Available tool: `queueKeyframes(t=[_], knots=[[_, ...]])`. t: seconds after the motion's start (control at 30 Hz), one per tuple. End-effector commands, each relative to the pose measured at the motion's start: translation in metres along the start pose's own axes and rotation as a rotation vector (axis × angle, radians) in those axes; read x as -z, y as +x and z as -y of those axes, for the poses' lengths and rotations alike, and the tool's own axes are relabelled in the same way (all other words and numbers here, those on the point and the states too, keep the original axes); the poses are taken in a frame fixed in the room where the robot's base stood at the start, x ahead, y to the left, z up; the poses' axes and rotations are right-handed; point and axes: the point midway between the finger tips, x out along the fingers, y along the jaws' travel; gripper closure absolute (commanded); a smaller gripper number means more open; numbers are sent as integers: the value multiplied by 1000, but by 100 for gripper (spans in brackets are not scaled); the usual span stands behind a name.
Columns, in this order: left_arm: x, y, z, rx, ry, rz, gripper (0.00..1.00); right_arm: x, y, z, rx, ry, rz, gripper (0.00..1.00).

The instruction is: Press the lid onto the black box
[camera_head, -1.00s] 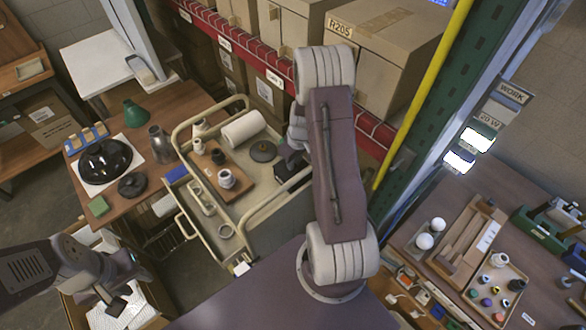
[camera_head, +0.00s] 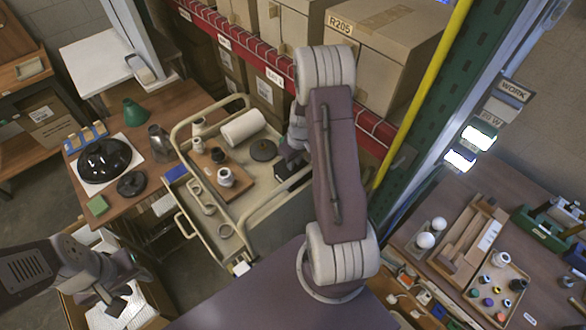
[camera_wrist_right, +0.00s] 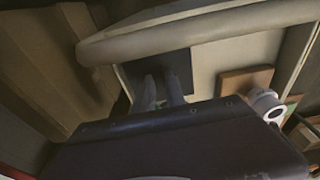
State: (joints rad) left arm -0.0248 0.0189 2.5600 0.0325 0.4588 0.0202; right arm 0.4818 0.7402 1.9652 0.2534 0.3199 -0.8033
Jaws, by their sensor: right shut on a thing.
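The black box (camera_head: 284,186) stands at the right end of the cart tray, partly hidden by my right arm in the head view. In the right wrist view a dark square top (camera_wrist_right: 178,68) lies under my fingers; I cannot tell the lid's edge from the box. My right gripper (camera_wrist_right: 160,92) is shut on what appears to be the lid, its two fingers reaching down onto the dark square. It is mostly hidden behind my arm in the head view. My left gripper (camera_head: 114,300) hangs at the lower left, away from the box; its jaws are unclear.
The cart's cream rail (camera_wrist_right: 200,32) passes close to my right fingers. On the cart are a brown board (camera_head: 236,184) with a white cup (camera_head: 226,178), a white roll (camera_head: 243,128) and a grey disc (camera_head: 263,150). Boxes on the shelf (camera_head: 385,50) stand behind.

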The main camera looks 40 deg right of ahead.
Motion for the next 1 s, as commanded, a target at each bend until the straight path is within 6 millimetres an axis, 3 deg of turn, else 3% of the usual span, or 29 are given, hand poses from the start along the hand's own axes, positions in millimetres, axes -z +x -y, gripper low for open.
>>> queueKeyframes(t=[1.0], knots=[[-1,6,0,0,0,0,64,-1,4,0,1,0,1,100]])
